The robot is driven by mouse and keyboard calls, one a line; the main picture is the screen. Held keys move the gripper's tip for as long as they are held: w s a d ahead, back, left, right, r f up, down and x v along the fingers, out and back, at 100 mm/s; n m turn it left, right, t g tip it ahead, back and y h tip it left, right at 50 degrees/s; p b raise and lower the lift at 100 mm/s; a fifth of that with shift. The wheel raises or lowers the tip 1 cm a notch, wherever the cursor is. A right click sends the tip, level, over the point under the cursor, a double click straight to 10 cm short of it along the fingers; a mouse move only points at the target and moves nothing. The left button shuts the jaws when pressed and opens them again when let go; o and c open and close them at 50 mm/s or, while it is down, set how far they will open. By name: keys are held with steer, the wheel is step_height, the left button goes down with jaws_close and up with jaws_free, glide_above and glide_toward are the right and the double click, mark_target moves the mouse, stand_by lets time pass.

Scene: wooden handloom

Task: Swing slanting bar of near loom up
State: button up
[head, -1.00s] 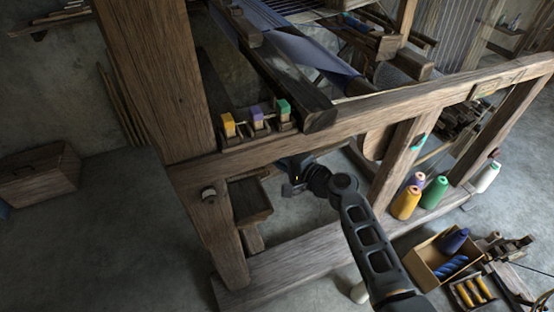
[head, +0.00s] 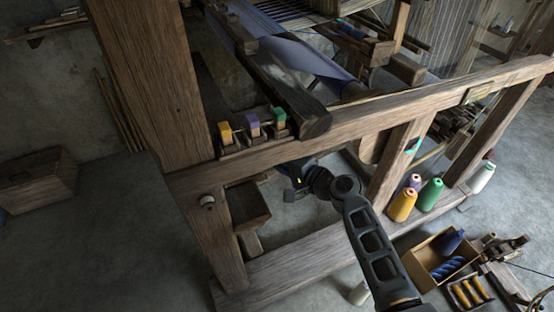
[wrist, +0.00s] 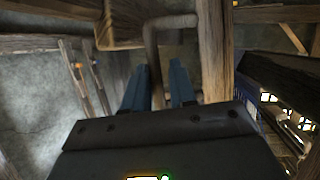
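The near loom (head: 150,80) is a heavy wooden frame with a thick post and a long side rail. A dark beam (head: 290,95) slants down across it to the rail. In the wrist view a thin bent bar (wrist: 151,50) runs down from an elbow, in line with the gap between my fingers. I cannot tell which of these is the task's slanting bar. My gripper (wrist: 160,68) has two blue fingers apart, one on each side of the bent bar in the picture. Contact cannot be told. In the head view my gripper (head: 289,172) is partly hidden below the rail.
Yellow, purple and green blocks (head: 252,128) sit on the rail. Thread cones (head: 402,205) stand on the lower beam at right, near an open box (head: 424,262). A wooden post (wrist: 214,50) stands close right of my fingers. Open floor lies at left.

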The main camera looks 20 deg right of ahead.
steer(key=v, duration=0.6)
steer(key=shift+s, duration=0.2)
steer(key=shift+d, duration=0.1)
steer(key=s+d+f+n+g+h, duration=0.1)
steer(key=s+f+n+h, duration=0.15)
steer(key=s, duration=1.05)
steer(key=s+f+n+h, duration=0.1)
steer(key=s+n+h, duration=0.2)
steer(key=s, duration=1)
steer(key=s+a+r+n, duration=0.2)
steer(key=s+r+n, duration=0.2)
steer(key=s+r, duration=0.4)
steer(key=s+a+r+n+t, duration=0.1)
steer(key=s+a+r+n, duration=0.1)
steer(key=s+r, duration=0.7)
steer(key=shift+a+r+n, duration=0.4)
steer(key=shift+r+n, duration=0.45)
